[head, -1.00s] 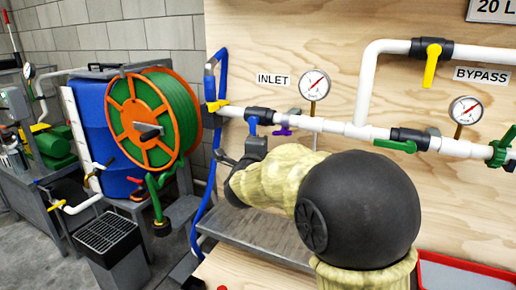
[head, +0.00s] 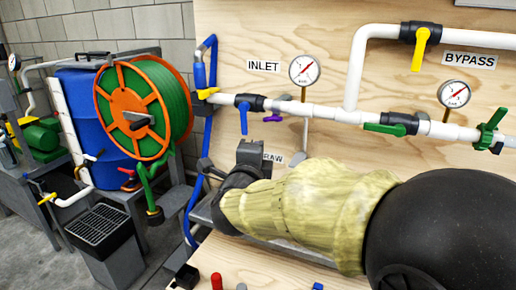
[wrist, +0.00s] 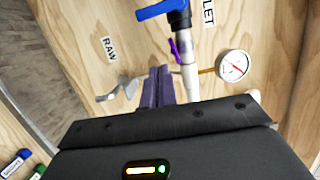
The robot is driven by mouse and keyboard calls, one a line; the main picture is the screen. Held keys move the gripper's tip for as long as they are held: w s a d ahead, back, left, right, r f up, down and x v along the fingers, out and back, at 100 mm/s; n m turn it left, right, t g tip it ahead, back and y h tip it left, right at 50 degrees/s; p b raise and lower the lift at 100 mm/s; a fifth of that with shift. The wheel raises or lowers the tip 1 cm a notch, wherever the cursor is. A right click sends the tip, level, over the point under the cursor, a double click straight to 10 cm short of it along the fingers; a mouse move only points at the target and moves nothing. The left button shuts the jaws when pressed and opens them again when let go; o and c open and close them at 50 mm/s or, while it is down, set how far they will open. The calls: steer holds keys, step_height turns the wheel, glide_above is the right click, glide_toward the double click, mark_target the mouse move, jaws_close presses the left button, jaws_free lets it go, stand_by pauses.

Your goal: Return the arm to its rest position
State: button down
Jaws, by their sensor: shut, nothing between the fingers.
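My arm, in a pale yellow sleeve, reaches leftward across the lower right of the head view in front of the plywood panel (head: 330,60). My gripper (head: 207,168) is at its far left end, below the inlet pipe and its blue-handled valve (head: 243,116). In the wrist view, my gripper's dark fingers (wrist: 157,85) are together with nothing between them. They point toward the panel, left of the white pipe (wrist: 190,80) and purple tap (wrist: 174,48). The sleeve hides part of the panel and bench.
Inlet gauge (head: 304,70), bypass gauge (head: 454,94) and valves line the panel. A green hose reel (head: 150,110) and blue barrel (head: 85,125) stand left. A grey tap (wrist: 118,90) sits by the RAW label. Small bottles (wrist: 15,163) and a red-capped item (head: 217,281) are on the bench.

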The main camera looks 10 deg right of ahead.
steer(key=s+f+n+g+y, duration=0.4)
steer(key=f+n+g+y, duration=0.2)
steer(key=f+n, duration=0.9)
steer(key=s+d+f+n+g, duration=0.2)
steer(key=s+f+n+g, duration=0.15)
steer(key=s+f, duration=0.3)
steer(key=s+d+f+n+g, duration=0.3)
steer(key=s+f+g, duration=0.25)
steer(key=s, duration=0.25)
step_height(320, 180, up, 30)
steer(key=p, duration=3.1)
steer(key=shift+s+n+t, duration=0.3)
steer(key=shift+n, duration=0.05)
